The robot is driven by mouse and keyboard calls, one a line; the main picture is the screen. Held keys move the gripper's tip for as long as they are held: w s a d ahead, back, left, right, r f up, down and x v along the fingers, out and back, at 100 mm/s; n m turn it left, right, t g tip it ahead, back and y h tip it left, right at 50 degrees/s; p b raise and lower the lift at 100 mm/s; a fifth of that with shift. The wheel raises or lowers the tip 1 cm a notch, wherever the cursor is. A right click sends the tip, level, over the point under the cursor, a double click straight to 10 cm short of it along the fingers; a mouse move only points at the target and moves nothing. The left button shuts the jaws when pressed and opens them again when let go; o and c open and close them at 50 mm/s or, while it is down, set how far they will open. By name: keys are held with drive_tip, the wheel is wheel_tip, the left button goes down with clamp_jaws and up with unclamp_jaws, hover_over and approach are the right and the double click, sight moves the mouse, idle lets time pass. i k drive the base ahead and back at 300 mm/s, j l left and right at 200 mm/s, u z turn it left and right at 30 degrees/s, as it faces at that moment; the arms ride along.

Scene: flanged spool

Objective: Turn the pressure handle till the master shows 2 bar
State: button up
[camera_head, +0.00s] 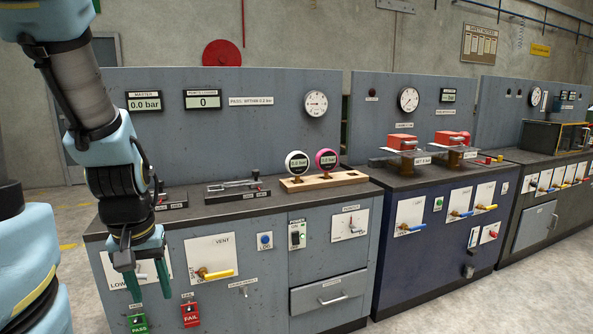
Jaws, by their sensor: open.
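The master display (144,101) on the left bench's back panel reads 0.0 bar. My gripper (147,281) is open, its two green fingers pointing down in front of the left bench's front face. It covers much of a white plate (115,282) whose label begins "LOW". Any handle on that plate is mostly hidden, and I cannot tell whether a finger touches it. To the right, the vent plate carries a yellow lever (217,274) on an orange hub, lying roughly level. No handle label reading "pressure" is legible.
Green PASS (138,323) and red FAIL (191,314) tags hang below. A wooden stand (324,181) holds two round gauges on the worktop, beside a clamp fixture (235,190). A drawer (329,292) is shut. More benches stand right; the floor (490,305) there is clear.

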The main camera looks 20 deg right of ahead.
sight(142, 275)
drive_tip(key=i+l, duration=0.2)
drive_tip(key=l, duration=0.15)
drive_tip(key=i+l, duration=0.15)
drive_tip(key=l, duration=0.2)
drive_tip(key=i+l+u, duration=0.1)
drive_tip(key=l+u, duration=0.25)
drive_tip(key=i+l+u, duration=0.1)
drive_tip(key=u, duration=0.3)
drive_tip(key=l+u, duration=0.35)
drive_tip(key=u, duration=1.4)
drive_tip(key=i+l, duration=0.05)
